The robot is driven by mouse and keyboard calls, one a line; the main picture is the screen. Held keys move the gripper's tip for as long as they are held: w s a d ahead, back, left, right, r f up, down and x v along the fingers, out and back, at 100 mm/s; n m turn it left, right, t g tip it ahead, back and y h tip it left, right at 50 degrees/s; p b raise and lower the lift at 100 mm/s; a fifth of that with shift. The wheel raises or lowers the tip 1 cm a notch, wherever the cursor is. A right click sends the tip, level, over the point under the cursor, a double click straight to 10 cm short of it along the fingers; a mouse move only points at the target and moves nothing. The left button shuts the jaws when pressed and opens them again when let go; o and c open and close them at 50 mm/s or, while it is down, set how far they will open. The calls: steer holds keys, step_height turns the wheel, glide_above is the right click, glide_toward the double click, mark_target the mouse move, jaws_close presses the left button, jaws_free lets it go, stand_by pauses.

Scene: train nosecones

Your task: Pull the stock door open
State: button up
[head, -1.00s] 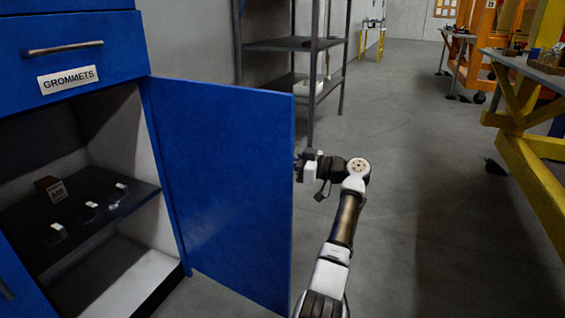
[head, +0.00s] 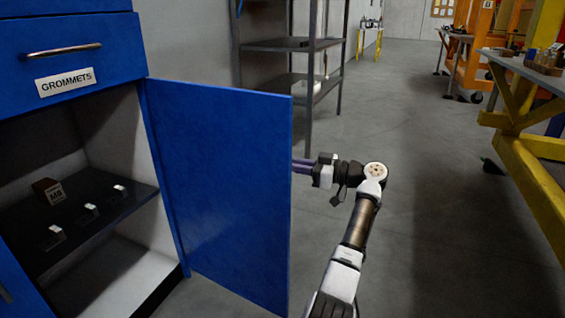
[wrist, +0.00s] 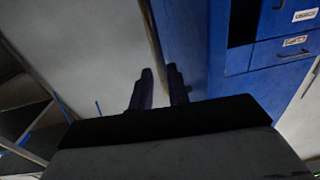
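The blue stock door (head: 220,190) stands swung wide open from the cabinet, hinged on the cabinet's right side. Inside, a dark shelf (head: 105,215) carries a small brown box (head: 48,190) and several small pale-topped items. My gripper (head: 294,166) is just right of the door's free edge. Its purple fingers reach toward the far side of the door, and their tips are hidden or just at that edge. The door handle is not in view.
The blue drawer (head: 70,50) labelled GROMMETS is above the opening. A grey shelf rack (head: 312,60) stands behind the door. A yellow-legged workbench (head: 525,150) is at the right. The grey floor between is clear.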

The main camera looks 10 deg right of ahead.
steer(key=v, duration=0.9)
steer(key=shift+p, duration=0.3)
